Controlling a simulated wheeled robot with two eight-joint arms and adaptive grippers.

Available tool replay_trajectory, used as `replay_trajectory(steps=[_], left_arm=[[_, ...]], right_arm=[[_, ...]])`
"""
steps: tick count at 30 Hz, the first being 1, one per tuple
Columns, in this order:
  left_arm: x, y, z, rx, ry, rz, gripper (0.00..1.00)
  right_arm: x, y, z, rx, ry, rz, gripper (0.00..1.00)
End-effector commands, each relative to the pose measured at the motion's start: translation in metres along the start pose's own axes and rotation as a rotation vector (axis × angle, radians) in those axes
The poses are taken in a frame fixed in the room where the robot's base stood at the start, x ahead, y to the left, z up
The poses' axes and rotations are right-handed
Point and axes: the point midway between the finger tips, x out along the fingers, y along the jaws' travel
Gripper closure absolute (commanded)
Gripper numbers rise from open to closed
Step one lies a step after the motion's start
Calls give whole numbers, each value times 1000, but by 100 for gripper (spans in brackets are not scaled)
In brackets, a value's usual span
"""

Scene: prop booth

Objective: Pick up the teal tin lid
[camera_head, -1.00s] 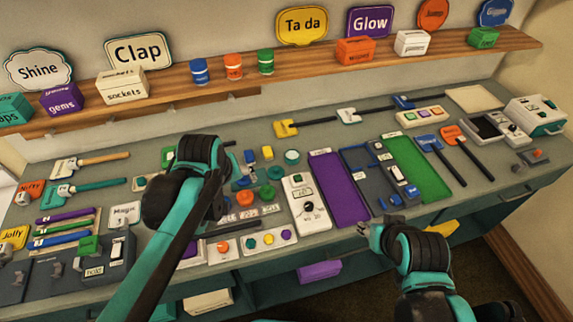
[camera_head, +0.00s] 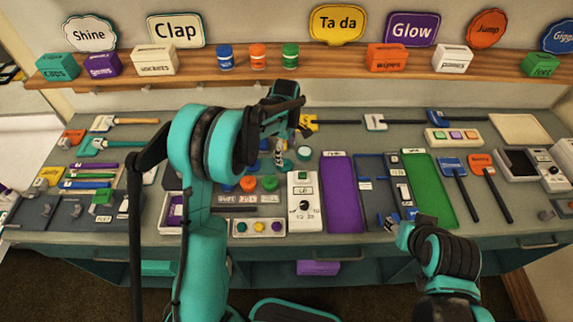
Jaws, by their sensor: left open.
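A small round teal piece with a paler top (camera_head: 304,153), which looks like the teal tin lid, lies on the grey bench among small parts. My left gripper (camera_head: 281,153) is open above the bench, just left of this piece and pointing down. I see nothing held in it. Its fingers and arm cover some of the small parts there. An orange round lid (camera_head: 248,183) and a green round lid (camera_head: 270,182) lie nearer the front edge. My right gripper (camera_head: 391,222) is low at the front right, by the blue pieces; its opening is too small to tell.
A white dial box (camera_head: 304,204) and a purple mat (camera_head: 341,190) lie right of the lids. A button panel (camera_head: 258,228) is at the front. A wooden shelf (camera_head: 340,74) with tins and boxes runs along the back. The bench is crowded.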

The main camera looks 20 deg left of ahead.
Motion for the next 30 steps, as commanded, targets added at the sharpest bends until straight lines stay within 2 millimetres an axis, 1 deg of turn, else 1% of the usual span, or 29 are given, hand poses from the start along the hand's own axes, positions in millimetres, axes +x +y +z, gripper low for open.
replay_trajectory(steps=[1,5,9,12,14,19,20,21,23,24,30], left_arm=[[6,0,0,0,0,0,22],[18,-2,-3,1,0,1,22],[40,-4,-8,0,0,1,22],[53,-4,-7,1,0,1,22],[56,-4,-7,2,0,1,22],[56,-4,-7,2,0,1,22],[55,-4,-7,2,0,1,25],[55,-4,-7,2,0,1,35],[55,-4,-7,2,0,1,51],[55,-4,-7,2,0,1,61],[55,-4,-7,2,0,1,63]], right_arm=[[2,0,1,0,0,0,59],[5,0,4,0,0,0,59],[11,0,8,0,0,0,59],[13,0,10,0,0,0,59],[14,0,10,0,0,0,59],[13,0,9,0,0,0,59],[13,0,9,0,0,0,59],[13,0,9,0,0,0,59],[13,0,9,0,0,0,59],[13,0,9,0,0,0,59],[13,0,9,0,0,0,59]])
